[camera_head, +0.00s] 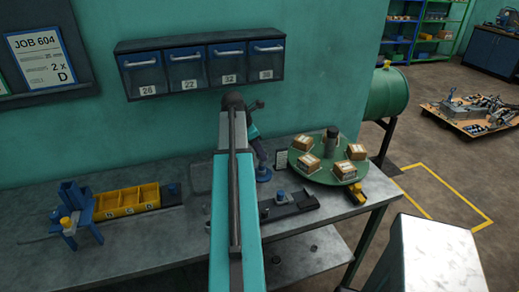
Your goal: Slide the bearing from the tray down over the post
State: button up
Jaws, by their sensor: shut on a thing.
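My own turquoise arm runs up the middle of the view and hides part of the bench behind it. Dark and turquoise parts of its far end show just right of it, but no gripper fingers can be made out. A dark flat tray or fixture (297,204) lies on the bench right of the arm, with a small blue piece (281,195) at its left part. A small blue round-footed thing (264,176) stands behind it, close to my arm. I cannot make out the bearing or tell which piece is the post.
A green round table (327,172) carries several cartons and a dark cylinder. A yellow bin row (127,204) and a blue fixture (79,212) stand on the left of the metal bench (160,250). Drawers (205,68) hang on the wall above.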

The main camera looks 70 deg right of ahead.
jog(key=shift+f, duration=0.25)
jog(key=o, duration=0.9)
jog(key=shift+r, duration=0.1)
jog(key=b+v, duration=0.3)
jog(key=v, duration=1)
jog(key=shift+a+r, duration=0.2)
jog(key=shift+r, duration=0.05)
dwell(1.1)
